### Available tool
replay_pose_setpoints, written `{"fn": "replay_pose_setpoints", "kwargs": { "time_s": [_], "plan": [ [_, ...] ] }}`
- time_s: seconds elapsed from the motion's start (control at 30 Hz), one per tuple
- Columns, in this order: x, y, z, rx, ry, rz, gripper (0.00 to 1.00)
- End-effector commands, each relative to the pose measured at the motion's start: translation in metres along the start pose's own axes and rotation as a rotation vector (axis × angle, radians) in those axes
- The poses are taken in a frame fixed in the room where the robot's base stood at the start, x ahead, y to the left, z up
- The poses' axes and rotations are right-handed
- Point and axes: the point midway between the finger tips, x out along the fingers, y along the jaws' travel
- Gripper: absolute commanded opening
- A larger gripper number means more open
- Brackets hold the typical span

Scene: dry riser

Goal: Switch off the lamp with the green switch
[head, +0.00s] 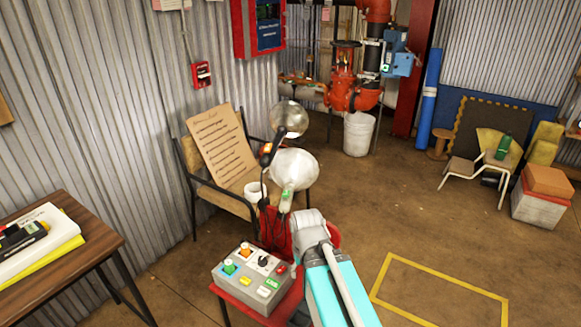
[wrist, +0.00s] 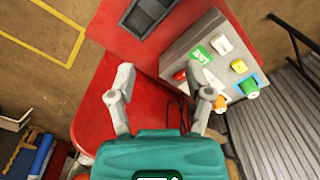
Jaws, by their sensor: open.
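A grey control box (head: 250,277) sits on a red seat, with a green switch (head: 229,267), an orange switch (head: 246,250) and a black knob (head: 264,260) on top. Behind it are two lamps: one with a green handle (head: 287,198) and pale shade (head: 294,168), one with an orange-marked handle (head: 266,150) and round shade (head: 290,119). In the wrist view the box (wrist: 206,65) and green switch (wrist: 249,86) lie at the right. My gripper (wrist: 165,88) is open and empty over the red seat, beside the box.
A wooden table (head: 75,235) stands at the left. A chair with a cardboard sign (head: 222,145) is behind the lamps by the corrugated wall. Red pipework (head: 350,90) and a white bucket (head: 358,133) are farther back.

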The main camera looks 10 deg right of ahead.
Motion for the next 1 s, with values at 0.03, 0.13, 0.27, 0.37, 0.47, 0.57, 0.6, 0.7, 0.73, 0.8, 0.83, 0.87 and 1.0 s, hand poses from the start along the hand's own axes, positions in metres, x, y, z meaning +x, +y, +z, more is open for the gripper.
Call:
{"fn": "replay_pose_setpoints", "kwargs": {
  "time_s": [0.03, 0.13, 0.27, 0.37, 0.47, 0.57, 0.6, 0.7, 0.73, 0.8, 0.83, 0.87, 1.0],
  "plan": [
    [0.0, 0.0, 0.0, 0.0, 0.0, 0.0, 0.66],
    [0.0, 0.0, 0.0, 0.0, 0.0, 0.0, 0.66],
    [0.0, 0.0, 0.0, 0.0, 0.0, 0.0, 0.66],
    [0.0, 0.0, 0.0, 0.0, 0.0, 0.0, 0.66],
    [0.0, 0.0, 0.0, 0.0, 0.0, 0.0, 0.58],
    [-0.001, 0.0, -0.001, -0.004, 0.0, -0.003, 0.4],
    [-0.002, 0.0, -0.003, -0.008, -0.001, -0.006, 0.32],
    [-0.006, 0.0, -0.008, -0.027, -0.002, -0.022, 0.14],
    [-0.008, 0.0, -0.011, -0.037, -0.002, -0.028, 0.08],
    [-0.013, 0.001, -0.018, -0.064, -0.003, -0.049, 0.0],
    [-0.016, 0.001, -0.022, -0.078, -0.003, -0.06, 0.0],
    [-0.019, 0.001, -0.026, -0.094, -0.003, -0.071, 0.0],
    [-0.036, 0.004, -0.05, -0.19, 0.006, -0.142, 0.0]
  ]
}}
